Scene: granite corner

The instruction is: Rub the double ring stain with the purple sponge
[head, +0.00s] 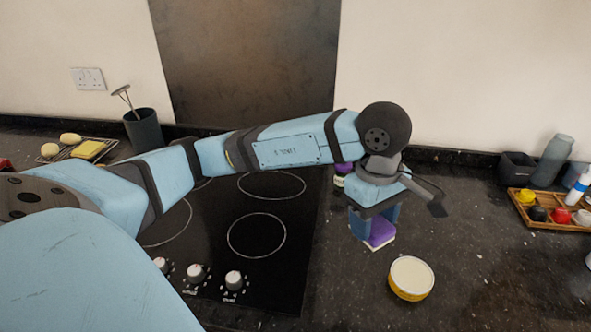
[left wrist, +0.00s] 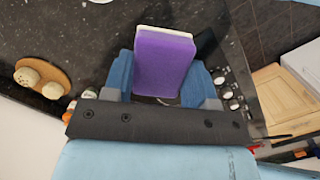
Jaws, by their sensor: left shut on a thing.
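My left gripper (head: 374,222) is shut on the purple sponge (head: 380,234), which has a pale layer on one side. It is over the dark granite worktop, right of the hob; I cannot tell whether the sponge touches the stone. In the left wrist view the sponge (left wrist: 164,62) sits between the two blue fingers of the left gripper (left wrist: 160,75). I cannot make out the double ring stain; the gripper and sponge hide part of the worktop. My right gripper is out of view.
A round yellow tin with a pale top (head: 411,278) stands close in front of the sponge. The black hob (head: 257,236) with knobs lies left. A wooden tray (head: 548,220) of small pots is at the right. Worktop between tin and tray is clear.

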